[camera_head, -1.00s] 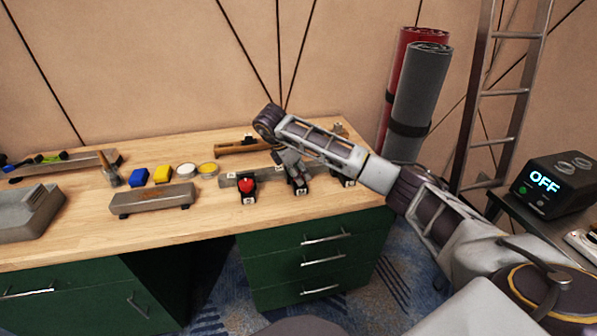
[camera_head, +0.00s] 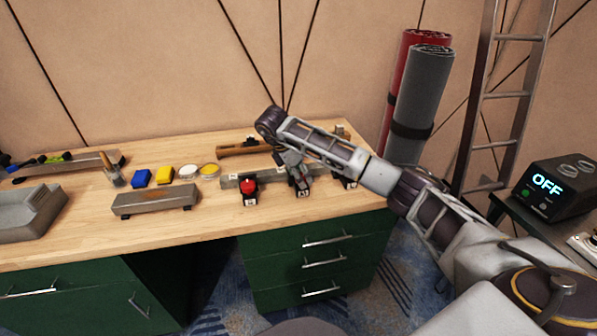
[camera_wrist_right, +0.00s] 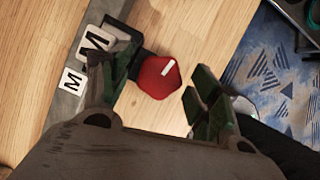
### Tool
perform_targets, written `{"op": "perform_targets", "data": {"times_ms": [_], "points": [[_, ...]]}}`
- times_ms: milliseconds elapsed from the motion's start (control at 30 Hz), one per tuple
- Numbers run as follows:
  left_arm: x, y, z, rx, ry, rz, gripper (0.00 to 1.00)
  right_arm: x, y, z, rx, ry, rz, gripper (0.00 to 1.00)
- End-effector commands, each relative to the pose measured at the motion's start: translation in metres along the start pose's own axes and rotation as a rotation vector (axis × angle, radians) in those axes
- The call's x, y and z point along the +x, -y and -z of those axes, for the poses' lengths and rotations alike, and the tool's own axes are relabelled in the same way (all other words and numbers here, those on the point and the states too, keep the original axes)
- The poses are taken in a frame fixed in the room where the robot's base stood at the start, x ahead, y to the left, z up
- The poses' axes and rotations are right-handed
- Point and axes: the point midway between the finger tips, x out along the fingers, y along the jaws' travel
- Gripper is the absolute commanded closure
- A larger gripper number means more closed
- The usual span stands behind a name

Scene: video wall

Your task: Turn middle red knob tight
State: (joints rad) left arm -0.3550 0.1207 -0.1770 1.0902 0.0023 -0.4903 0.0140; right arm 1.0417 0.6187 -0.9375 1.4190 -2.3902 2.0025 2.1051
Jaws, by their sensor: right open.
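In the right wrist view a red knob (camera_wrist_right: 159,77) with a white pointer line sits between the two fingers of my right gripper (camera_wrist_right: 160,84). The fingers are open, with a visible gap on the right side; contact on the left is unclear. In the head view my right gripper (camera_head: 299,184) points down at the middle of the bar (camera_head: 233,181) and mostly hides this knob. Another red knob (camera_head: 249,187) stands to its left. My left gripper is not in view.
A grey block on feet (camera_head: 155,199) lies left of the knobs on the wooden workbench (camera_head: 215,218). A black box reading OFF (camera_head: 550,187) is at right.

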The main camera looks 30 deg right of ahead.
Motion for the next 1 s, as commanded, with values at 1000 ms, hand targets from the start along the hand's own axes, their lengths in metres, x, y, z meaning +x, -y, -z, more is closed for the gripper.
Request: {"op": "perform_targets", "data": {"times_ms": [1000], "points": [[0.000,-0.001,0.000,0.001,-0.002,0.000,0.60,-0.051,-0.001,0.000,-0.001,0.001,-0.003,0.38]]}}
